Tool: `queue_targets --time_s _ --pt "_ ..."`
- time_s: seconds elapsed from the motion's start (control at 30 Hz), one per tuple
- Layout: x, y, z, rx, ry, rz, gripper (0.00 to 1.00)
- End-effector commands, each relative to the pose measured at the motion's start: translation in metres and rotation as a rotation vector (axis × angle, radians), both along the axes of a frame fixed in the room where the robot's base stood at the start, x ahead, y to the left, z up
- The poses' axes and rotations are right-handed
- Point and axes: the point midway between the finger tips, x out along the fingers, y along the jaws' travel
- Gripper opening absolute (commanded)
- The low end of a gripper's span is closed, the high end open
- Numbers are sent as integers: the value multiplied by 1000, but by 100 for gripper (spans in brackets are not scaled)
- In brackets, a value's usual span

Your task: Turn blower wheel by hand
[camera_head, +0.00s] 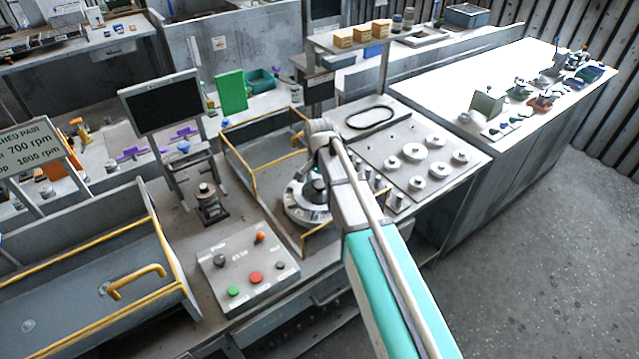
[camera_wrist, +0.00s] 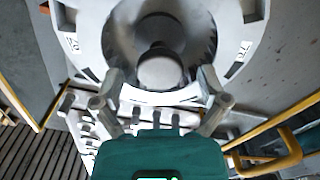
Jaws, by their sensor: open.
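A round grey metal unit (camera_head: 297,208), which looks like the blower wheel in its housing, sits on the bench beneath my arm in the head view. The wrist view shows its pale ring (camera_wrist: 88,30) with number marks and a dark, round opening. A rounded metal hub (camera_wrist: 160,70) stands in the middle of that opening. My gripper (camera_wrist: 160,92) is open, with one finger on each side of the hub's near part. Nothing is held between the fingers. I cannot tell whether a finger touches the ring or hub. In the head view my arm hides most of the gripper.
A yellow guard rail (camera_head: 252,165) stands behind the unit. A button panel (camera_head: 248,268) lies to its front left, and a monitor (camera_head: 162,104) stands further left. A plate with several round metal parts (camera_head: 415,150) lies to the right. Open floor (camera_head: 530,240) is at the right.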

Motion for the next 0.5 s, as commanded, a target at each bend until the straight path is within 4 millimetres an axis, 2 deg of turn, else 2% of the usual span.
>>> queue_targets --time_s 0.03,0.07,0.5 --pt "0 0 0 0 0 0 90" --pt "0 0 0 0 0 0 84" --pt "0 0 0 0 0 0 2"
